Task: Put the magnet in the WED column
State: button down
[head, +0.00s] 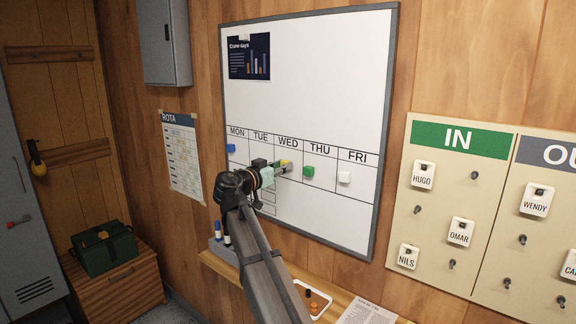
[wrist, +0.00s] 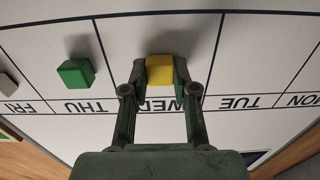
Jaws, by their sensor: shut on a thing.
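The yellow magnet (head: 286,164) is a small block at the whiteboard, just below the WED heading (head: 288,143). In the wrist view, which sees the board upside down, the yellow magnet (wrist: 160,70) sits between the two dividing lines of the WED column. My gripper (head: 282,169) is shut on it, with one fingertip on each side in the wrist view (wrist: 160,76). The magnet is against the board or very close to it; I cannot tell which. The WED lettering (wrist: 160,105) is partly hidden by my fingers.
A green magnet (head: 308,171) is in the THU column, a white one (head: 344,177) in FRI and a blue one (head: 231,148) in MON. A poster (head: 249,57) hangs at the board's upper left. A ledge (head: 340,300) with a tray (head: 314,299) runs below.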

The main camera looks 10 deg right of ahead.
jog(key=c, duration=0.8)
grip_release()
